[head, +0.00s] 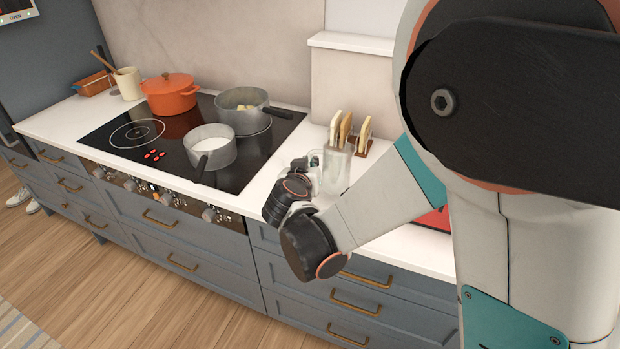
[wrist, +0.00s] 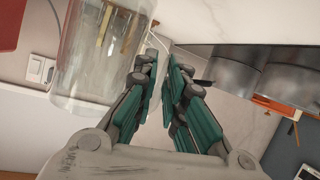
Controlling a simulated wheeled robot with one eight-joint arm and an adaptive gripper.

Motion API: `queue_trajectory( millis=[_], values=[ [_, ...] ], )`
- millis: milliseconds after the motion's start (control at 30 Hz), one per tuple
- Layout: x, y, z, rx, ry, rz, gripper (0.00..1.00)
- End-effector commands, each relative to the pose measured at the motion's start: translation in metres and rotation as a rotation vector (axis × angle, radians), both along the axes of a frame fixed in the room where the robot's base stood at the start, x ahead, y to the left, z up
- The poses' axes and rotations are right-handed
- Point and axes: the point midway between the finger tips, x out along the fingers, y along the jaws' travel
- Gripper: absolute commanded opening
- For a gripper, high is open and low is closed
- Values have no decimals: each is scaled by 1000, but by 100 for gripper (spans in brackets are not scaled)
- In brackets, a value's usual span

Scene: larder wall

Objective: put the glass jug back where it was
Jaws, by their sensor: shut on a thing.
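The clear glass jug (head: 335,172) is over the white counter to the right of the hob, partly hidden by my arm. My gripper (head: 308,164) is at the jug's left side, with its fingers closed. In the wrist view the jug (wrist: 92,62) fills the upper left, and the gripper (wrist: 165,68) is shut at its handle side. The jug looks upright in the head view. I cannot tell whether its base touches the counter.
A rack of wooden boards (head: 351,131) stands close behind the jug. The black hob (head: 118,150) holds a milk-filled saucepan (head: 211,152), another saucepan (head: 240,106) and an orange pot (head: 169,97). The counter's front edge is near.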

Motion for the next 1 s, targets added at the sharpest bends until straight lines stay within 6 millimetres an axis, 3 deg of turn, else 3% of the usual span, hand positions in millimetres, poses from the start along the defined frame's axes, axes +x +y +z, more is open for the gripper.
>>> queue_trajectory(
  millis=[333, 700, 733, 800, 1000],
  values=[
    [0, 0, -41, -1, -1, 1, 0],
    [0, 0, -43, -1, 0, 0, 0],
    [0, 0, -44, 0, 0, 0, 13],
    [0, 0, -43, 0, 0, 0, 29],
    [0, 0, -43, 0, 0, 0, 31]
  ],
)
